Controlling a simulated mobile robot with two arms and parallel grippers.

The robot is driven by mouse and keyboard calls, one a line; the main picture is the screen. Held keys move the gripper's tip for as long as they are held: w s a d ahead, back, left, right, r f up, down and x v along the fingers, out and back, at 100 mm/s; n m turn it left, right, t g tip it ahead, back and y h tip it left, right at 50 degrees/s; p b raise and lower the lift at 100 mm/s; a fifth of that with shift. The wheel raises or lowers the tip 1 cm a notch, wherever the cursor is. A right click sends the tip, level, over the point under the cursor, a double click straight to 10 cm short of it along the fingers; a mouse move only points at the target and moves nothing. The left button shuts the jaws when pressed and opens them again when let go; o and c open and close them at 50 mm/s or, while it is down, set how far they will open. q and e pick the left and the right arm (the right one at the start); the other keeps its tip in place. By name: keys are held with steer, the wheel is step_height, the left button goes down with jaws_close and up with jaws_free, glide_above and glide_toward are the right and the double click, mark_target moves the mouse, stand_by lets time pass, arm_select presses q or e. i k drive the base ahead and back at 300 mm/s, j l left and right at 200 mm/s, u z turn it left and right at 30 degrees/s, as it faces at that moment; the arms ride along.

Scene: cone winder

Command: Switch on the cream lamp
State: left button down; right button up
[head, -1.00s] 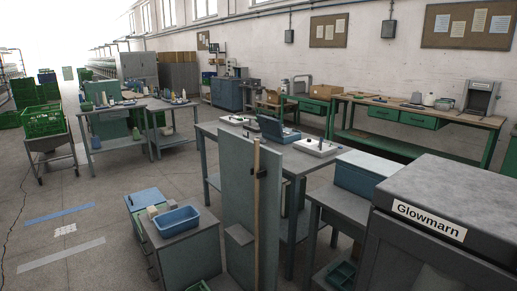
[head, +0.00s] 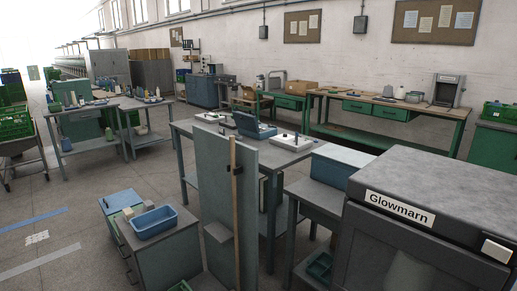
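I cannot make out a cream lamp for certain in the head view. Small pale items stand on the far workbench (head: 440,110) along the wall, too small to tell apart. A pale, switch-like block (head: 497,248) sits on the front of the large grey machine labelled Glowmarn (head: 430,185) at the right. Neither of my grippers is in view.
A grey table (head: 285,158) with a blue case (head: 252,126) stands in the middle, behind an upright grey panel (head: 210,170). A low cabinet (head: 168,262) with a blue tub (head: 154,222) stands left of the panel. Open floor (head: 60,225) lies at the left.

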mark_target(493, 250)
steer(key=z, duration=1.6)
